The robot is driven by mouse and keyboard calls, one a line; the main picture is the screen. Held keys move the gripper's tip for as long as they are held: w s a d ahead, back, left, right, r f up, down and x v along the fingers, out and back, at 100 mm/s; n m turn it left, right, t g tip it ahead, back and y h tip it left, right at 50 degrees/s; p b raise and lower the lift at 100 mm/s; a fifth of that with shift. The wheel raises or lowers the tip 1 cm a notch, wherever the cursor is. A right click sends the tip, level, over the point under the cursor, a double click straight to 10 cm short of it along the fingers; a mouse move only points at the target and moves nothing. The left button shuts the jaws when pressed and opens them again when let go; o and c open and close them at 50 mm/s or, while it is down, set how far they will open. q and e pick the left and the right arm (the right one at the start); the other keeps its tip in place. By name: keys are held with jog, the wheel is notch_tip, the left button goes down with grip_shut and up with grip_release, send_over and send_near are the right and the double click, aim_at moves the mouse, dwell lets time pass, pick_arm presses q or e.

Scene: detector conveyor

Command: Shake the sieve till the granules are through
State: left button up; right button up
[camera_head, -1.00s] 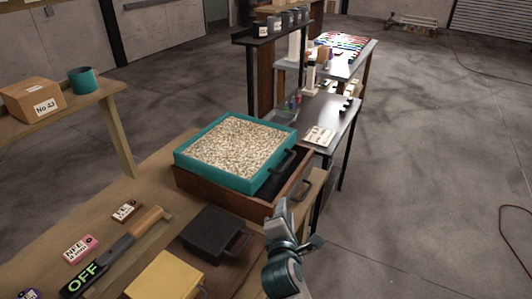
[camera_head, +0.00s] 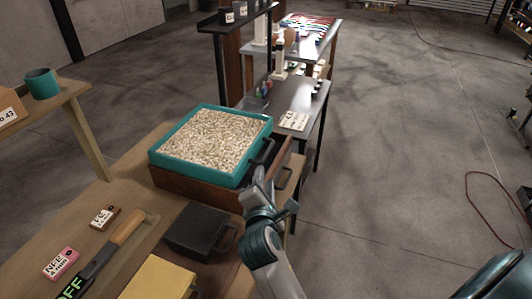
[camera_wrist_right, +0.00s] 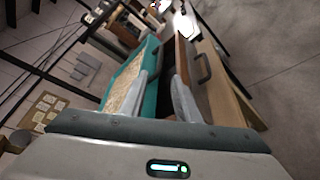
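The sieve (camera_head: 165,166) is a square teal frame full of pale granules (camera_head: 212,140), with a dark handle (camera_head: 265,152) on its right side. It sits over a brown wooden box (camera_head: 195,188), slightly offset, with part of the box's dark inside showing. In the right wrist view the sieve's teal wall (camera_wrist_right: 150,65) shows just beyond the fingers. My left gripper is not in view.
A black lidded box (camera_head: 200,230) and a yellow box (camera_head: 160,280) stand in front of the sieve. A shelf with a teal cup (camera_head: 42,83) is at left. Open floor lies right.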

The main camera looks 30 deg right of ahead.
aim_at(266, 152)
jog(key=p+x, duration=0.3)
jog(key=x, duration=1.3)
grip_shut()
